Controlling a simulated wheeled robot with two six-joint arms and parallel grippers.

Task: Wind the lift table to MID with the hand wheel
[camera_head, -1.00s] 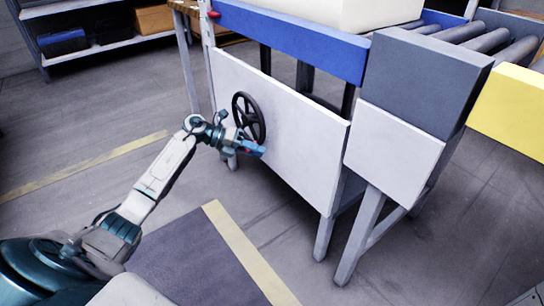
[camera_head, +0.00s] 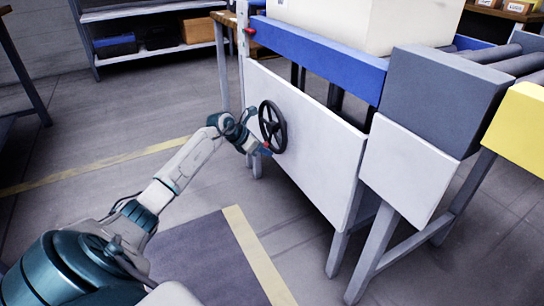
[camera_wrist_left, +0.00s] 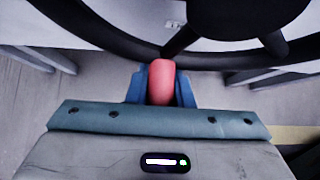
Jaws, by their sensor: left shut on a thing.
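The black hand wheel (camera_head: 284,127) stands upright on the white front panel (camera_head: 318,150) of the lift table. Its rim and spokes cross the top of the left wrist view (camera_wrist_left: 110,36). My left gripper (camera_head: 265,150) is at the wheel's lower edge. In the left wrist view its blue fingers (camera_wrist_left: 162,85) are shut around the wheel's red handle (camera_wrist_left: 161,82). The table's blue edge (camera_head: 330,63) runs above the panel, under a large cream box (camera_head: 365,22). A small red marker (camera_head: 250,30) sits on the post at its left end; no level marks are readable.
A grey block (camera_head: 440,98) and a yellow block (camera_head: 518,120) flank the rollers on the right. A shelf with bins (camera_head: 150,10) stands at the back left. The floor left of the panel is open, with a dark mat (camera_head: 200,262) near my base.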

